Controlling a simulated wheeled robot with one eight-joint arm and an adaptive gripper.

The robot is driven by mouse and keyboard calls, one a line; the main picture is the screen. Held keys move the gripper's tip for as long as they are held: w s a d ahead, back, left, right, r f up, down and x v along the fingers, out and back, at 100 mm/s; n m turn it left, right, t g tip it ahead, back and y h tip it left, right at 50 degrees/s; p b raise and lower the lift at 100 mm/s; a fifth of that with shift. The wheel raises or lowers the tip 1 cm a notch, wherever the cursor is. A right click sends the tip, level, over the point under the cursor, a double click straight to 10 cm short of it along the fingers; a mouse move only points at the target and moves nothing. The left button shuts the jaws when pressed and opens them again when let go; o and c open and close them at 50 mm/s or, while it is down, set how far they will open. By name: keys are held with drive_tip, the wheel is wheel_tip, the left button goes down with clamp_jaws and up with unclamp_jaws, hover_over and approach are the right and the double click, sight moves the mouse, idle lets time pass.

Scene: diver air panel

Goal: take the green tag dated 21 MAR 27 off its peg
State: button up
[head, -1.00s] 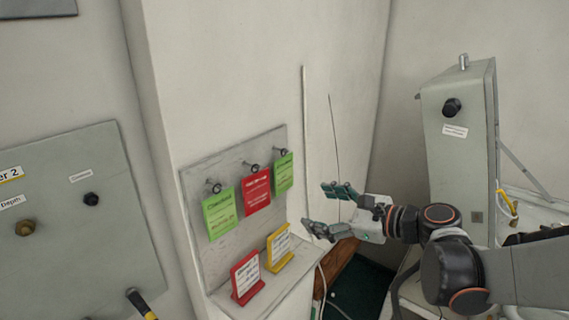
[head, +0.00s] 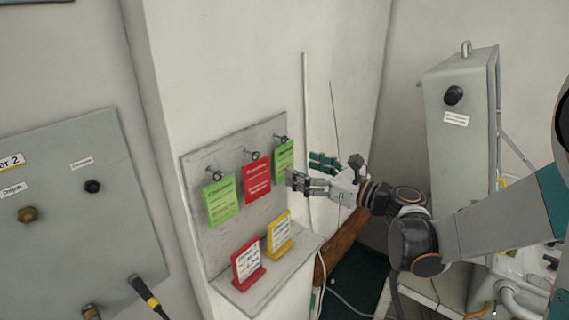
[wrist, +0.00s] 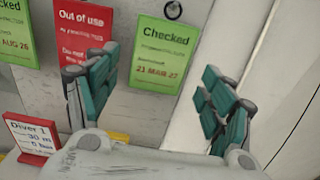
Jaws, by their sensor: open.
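The green tag dated 21 MAR 27 (wrist: 163,56) hangs from its peg (wrist: 173,10) on the grey board. In the head view it is the rightmost tag (head: 283,162). My gripper (wrist: 158,95) is open and empty in the wrist view, its teal-padded fingers spread wide. The tag shows between the fingers, beyond their tips; I cannot tell the exact distance. In the head view my gripper (head: 306,172) is just right of this tag. A red "Out of use" tag (wrist: 84,30) hangs left of it. Another green tag (wrist: 16,36), ending "AUG 26", hangs farther left.
A shelf (head: 232,299) below the board bears a red card stand (head: 247,266) and a yellow card stand (head: 279,235). A thin vertical pipe (head: 305,120) runs on the wall right of the board. A grey cabinet (head: 461,140) stands at the right.

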sight(285, 161)
drive_tip(key=shift+b+x, duration=0.6)
drive_tip(key=shift+x, duration=2.9)
drive_tip(key=shift+d+r, duration=0.1)
drive_tip(key=shift+r, duration=0.05)
drive_tip(key=c, duration=0.7)
